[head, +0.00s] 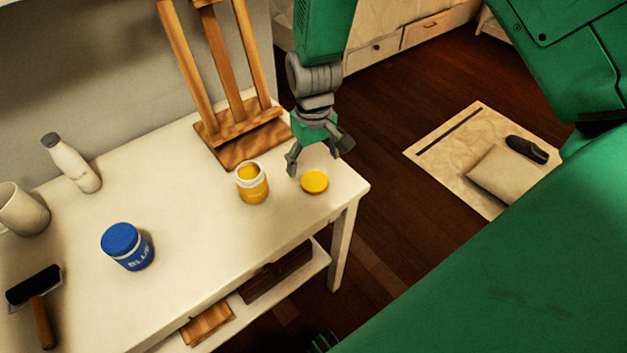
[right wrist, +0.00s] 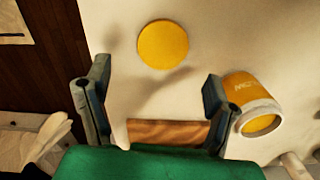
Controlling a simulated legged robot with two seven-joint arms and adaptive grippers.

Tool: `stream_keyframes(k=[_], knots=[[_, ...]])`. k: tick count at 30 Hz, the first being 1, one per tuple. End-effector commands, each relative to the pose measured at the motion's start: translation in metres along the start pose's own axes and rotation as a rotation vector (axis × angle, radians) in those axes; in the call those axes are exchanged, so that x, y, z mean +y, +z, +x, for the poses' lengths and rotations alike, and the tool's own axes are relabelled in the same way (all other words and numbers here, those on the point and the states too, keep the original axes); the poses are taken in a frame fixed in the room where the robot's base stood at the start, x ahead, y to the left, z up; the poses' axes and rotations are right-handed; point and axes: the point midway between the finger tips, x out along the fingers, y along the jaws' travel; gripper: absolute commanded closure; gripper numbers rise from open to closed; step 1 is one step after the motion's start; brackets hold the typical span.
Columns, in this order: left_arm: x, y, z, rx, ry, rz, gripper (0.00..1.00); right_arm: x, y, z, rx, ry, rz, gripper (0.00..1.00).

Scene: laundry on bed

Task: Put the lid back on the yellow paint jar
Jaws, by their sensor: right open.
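The yellow paint jar (head: 253,188) stands upright and uncapped near the table's right end, with yellow paint visible in its mouth. Its round yellow lid (head: 315,182) lies flat on the table to the right of the jar, near the front edge. My right gripper (head: 318,160) is open and empty, above and slightly behind the lid. In the right wrist view the lid (right wrist: 163,45) is ahead of the spread fingers (right wrist: 157,85), and the jar (right wrist: 252,105) is just right of the right finger.
A wooden easel (head: 240,150) stands behind the jar. A blue paint jar (head: 126,247), a white bottle (head: 70,165), a pale mug (head: 22,210) and a black roller (head: 34,288) are on the left of the white table (head: 190,200). The table ends just right of the lid.

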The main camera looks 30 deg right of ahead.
Motion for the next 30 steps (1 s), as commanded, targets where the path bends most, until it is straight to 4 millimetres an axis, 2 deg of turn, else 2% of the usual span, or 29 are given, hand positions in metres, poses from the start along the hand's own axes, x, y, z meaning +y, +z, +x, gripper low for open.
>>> stream_keyframes(k=[5, 12, 15, 26, 27, 30], knots=[[0.0, 0.0, 0.001, 0.0, 0.0, 0.0, 0.23, -0.001, 0.002, 0.007, -0.003, 0.0, 0.0, 0.23], [0.0, 0.0, 0.008, 0.0, 0.0, 0.0, 0.23, -0.002, 0.009, 0.043, -0.003, 0.0, 0.0, 0.23], [0.0, 0.0, 0.009, 0.0, 0.0, 0.0, 0.23, -0.002, 0.008, 0.051, 0.0, 0.001, 0.0, 0.23], [0.0, 0.001, 0.009, 0.0, 0.0, 0.0, 0.23, -0.002, 0.008, 0.052, 0.0, 0.001, 0.0, 0.23], [0.0, 0.001, 0.009, 0.0, 0.0, 0.0, 0.23, -0.002, 0.008, 0.052, 0.0, 0.001, 0.0, 0.3], [0.0, 0.001, 0.009, 0.0, 0.0, 0.0, 0.23, -0.002, 0.008, 0.052, 0.0, 0.001, 0.0, 0.6]])
